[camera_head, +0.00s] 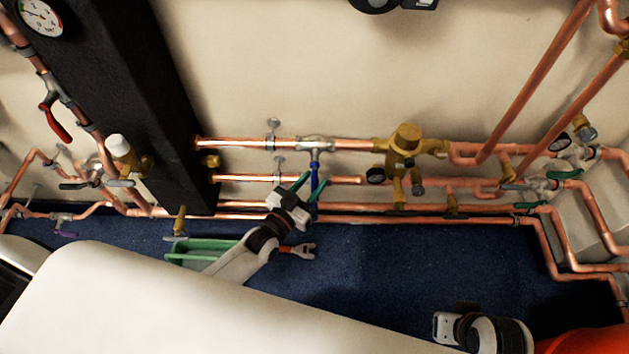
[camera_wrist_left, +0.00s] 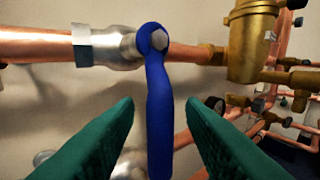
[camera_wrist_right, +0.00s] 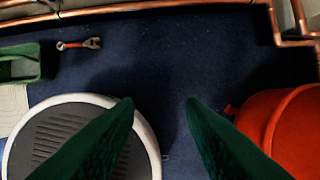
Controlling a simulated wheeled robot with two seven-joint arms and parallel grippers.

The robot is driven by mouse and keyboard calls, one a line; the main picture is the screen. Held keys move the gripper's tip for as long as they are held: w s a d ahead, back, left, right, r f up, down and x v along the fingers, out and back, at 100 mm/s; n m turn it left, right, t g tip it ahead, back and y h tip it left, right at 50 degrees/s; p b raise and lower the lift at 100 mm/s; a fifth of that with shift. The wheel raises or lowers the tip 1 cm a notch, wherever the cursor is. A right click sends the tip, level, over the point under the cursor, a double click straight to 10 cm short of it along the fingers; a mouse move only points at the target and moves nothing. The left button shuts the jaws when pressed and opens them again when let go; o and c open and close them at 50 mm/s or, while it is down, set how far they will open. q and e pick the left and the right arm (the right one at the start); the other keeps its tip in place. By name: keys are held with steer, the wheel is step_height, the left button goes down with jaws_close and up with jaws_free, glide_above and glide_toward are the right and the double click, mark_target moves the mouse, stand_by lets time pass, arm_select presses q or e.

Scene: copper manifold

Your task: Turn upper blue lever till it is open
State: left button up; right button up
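The upper blue lever (camera_head: 315,178) hangs straight down from its silver valve (camera_head: 316,144) on the upper copper pipe, at right angles to that pipe. In the left wrist view the lever (camera_wrist_left: 158,110) runs down from its hex bolt, between the two green fingers. My left gripper (camera_wrist_left: 160,107) is open, with a finger on each side of the lever and visible gaps to both. In the head view my left gripper (camera_head: 306,192) is beside the lever and partly covers its lower part. My right gripper (camera_wrist_right: 158,104) is open and empty above the floor.
More copper pipes run below the upper one. A brass fitting (camera_head: 404,140) sits right of the lever. A green tray (camera_head: 183,257) and a wrench (camera_wrist_right: 80,44) lie on the blue floor. A red-orange object (camera_wrist_right: 290,125) stands nearby.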

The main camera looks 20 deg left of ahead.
arm_select(q)
steer(key=shift+x, duration=0.85)
arm_select(e)
steer(key=shift+s+r, duration=0.15)
steer(key=shift+r, duration=0.4)
arm_select(q)
steer(key=shift+c, duration=0.6)
jaws_close()
arm_select(e)
steer(key=shift+d, duration=0.1)
steer(key=shift+f, duration=0.1)
arm_select(q)
steer(key=shift+f, duration=0.1)
arm_select(e)
steer(key=shift+s, duration=0.1)
